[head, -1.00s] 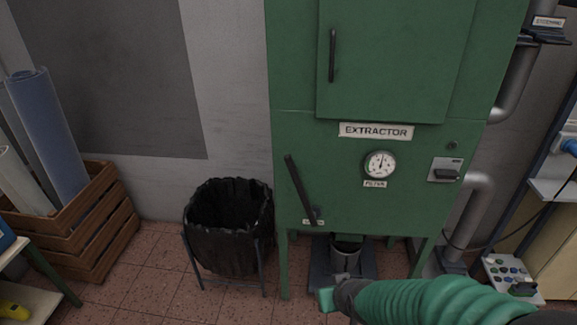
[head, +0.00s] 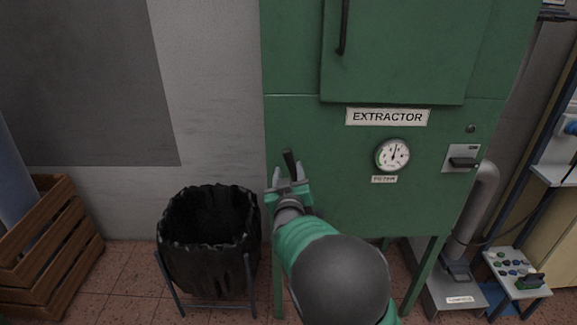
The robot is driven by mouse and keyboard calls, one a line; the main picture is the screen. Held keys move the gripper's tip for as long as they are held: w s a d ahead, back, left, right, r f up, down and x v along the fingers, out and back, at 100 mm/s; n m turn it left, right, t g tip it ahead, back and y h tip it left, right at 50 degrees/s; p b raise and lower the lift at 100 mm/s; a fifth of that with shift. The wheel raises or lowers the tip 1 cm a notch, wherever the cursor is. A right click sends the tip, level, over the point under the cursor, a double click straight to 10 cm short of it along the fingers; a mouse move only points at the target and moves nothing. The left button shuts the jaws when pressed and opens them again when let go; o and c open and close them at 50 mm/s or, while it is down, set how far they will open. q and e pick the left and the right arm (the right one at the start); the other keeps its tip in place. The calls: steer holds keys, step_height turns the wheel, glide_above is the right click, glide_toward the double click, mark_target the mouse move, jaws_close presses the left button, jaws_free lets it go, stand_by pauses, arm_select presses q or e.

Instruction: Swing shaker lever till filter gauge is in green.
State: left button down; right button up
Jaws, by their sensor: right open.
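The green extractor cabinet (head: 330,126) stands ahead, with an EXTRACTOR label on its front. The round white filter gauge (head: 392,155) is below that label. Its needle points roughly upward, and a green band shows at the left of the dial. The dark shaker lever (head: 289,161) is on the cabinet's left side; only its top end shows, and my right gripper and arm hide the rest. My right gripper (head: 287,172) is open, with its fingers on either side of the lever's upper part. Contact cannot be told. My left gripper is not in view.
A bin with a black liner (head: 209,238) stands left of the cabinet on a metal frame. A wooden crate (head: 50,240) is at the far left. A switch box (head: 461,158) is right of the gauge. A small stand with coloured pieces (head: 517,272) is at the lower right.

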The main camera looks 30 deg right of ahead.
mark_target(290, 166)
steer(key=x, duration=0.5)
steer(key=shift+d, duration=0.2)
steer(key=shift+d+f, duration=0.1)
steer(key=shift+d, duration=0.2)
steer(key=shift+s+a, duration=0.1)
steer(key=shift+a, duration=0.35)
steer(key=c, duration=0.5)
jaws_close()
steer(key=shift+d, duration=0.1)
